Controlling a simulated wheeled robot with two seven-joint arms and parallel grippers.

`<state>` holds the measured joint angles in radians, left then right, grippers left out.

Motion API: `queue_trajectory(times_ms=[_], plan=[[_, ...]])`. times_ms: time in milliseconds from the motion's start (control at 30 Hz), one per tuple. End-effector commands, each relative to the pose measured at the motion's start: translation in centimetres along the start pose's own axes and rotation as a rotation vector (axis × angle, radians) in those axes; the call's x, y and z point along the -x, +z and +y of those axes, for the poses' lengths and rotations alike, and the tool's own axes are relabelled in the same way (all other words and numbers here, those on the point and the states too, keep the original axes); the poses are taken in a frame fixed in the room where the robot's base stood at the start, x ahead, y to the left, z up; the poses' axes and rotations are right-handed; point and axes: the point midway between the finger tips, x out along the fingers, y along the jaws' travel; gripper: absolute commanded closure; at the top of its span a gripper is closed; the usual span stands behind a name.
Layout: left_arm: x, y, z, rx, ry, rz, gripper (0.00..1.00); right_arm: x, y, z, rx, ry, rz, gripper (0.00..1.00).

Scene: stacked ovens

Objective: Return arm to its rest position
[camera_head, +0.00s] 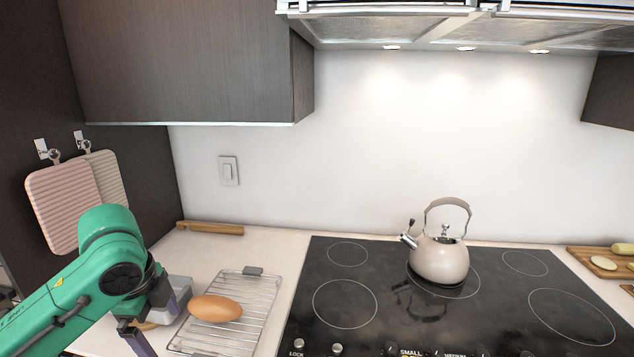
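My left arm is green and comes in from the lower left. Its gripper (164,330) points down toward the lower right, with its two dark fingers spread apart and nothing seen between them. It is over the counter, just left of a wire rack (262,292). A brown, potato-like oval item (215,308) lies on the rack, apart from the fingers. My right gripper is not in view.
A beige kettle (439,262) stands on the black cooktop (395,315). Cutting boards (62,207) hang on the left wall near my arm. A cabinet (185,60) and range hood (450,25) are overhead. A wooden item (210,228) lies at the back; a board with food (606,264) is right.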

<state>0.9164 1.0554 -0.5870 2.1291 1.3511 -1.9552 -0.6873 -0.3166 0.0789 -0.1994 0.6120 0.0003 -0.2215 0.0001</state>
Motion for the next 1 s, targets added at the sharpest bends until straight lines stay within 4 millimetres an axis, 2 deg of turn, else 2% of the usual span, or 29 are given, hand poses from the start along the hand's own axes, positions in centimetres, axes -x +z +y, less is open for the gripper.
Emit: queue_trajectory(times_ms=[200,367,567,700,800,1000], plan=[[-2.9,-2.3,0.3,0.036,-0.013,0.031,0.00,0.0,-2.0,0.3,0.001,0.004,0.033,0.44],[-5.3,-4.4,0.8,0.087,-0.028,0.069,0.00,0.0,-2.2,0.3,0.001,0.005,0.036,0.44],[-9.3,-7.6,2.4,0.220,-0.047,0.151,0.00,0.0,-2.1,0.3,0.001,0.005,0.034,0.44],[-12.3,-9.7,4.5,0.398,-0.054,0.226,0.00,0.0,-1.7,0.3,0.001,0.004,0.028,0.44],[-14.5,-10.2,6.6,0.578,-0.055,0.269,0.00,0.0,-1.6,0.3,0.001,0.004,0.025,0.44],[-17.5,-8.5,10.9,0.934,-0.057,0.268,0.00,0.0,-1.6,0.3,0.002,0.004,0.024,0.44]])
